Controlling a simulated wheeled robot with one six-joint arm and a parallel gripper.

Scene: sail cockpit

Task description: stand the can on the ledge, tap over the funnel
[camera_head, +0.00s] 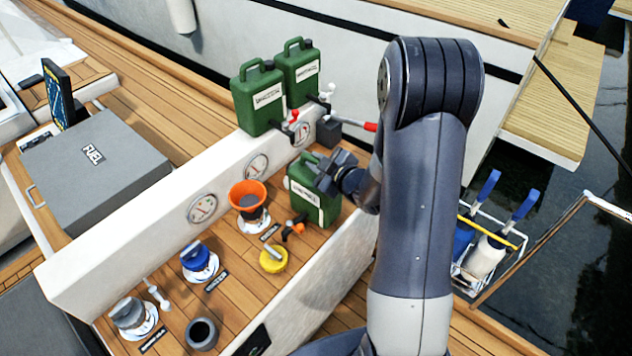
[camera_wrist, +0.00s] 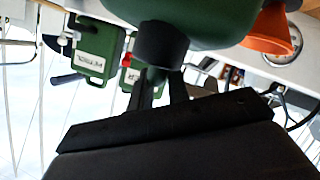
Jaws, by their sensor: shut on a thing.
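The held green can (camera_head: 303,177) with a white label is beside the low white wall, right of the funnel, and my gripper (camera_head: 330,168) is shut on it near its top. An orange and black tap (camera_head: 294,228) shows at its lower left. In the wrist view the can (camera_wrist: 215,12) fills the top, and my gripper (camera_wrist: 162,85) is at a black round part of it. The orange funnel (camera_head: 248,194) sits in a deck fitting, and also shows in the wrist view (camera_wrist: 270,32). The white ledge (camera_head: 175,187) runs along behind the funnel.
Two more green cans stand on the ledge, one with a red tap (camera_head: 257,98) and one with a white tap (camera_head: 302,72). A yellow cap (camera_head: 273,259), a blue cap (camera_head: 195,257) and a grey cup (camera_head: 202,334) are on the deck. A grey fuel box (camera_head: 95,180) is at left.

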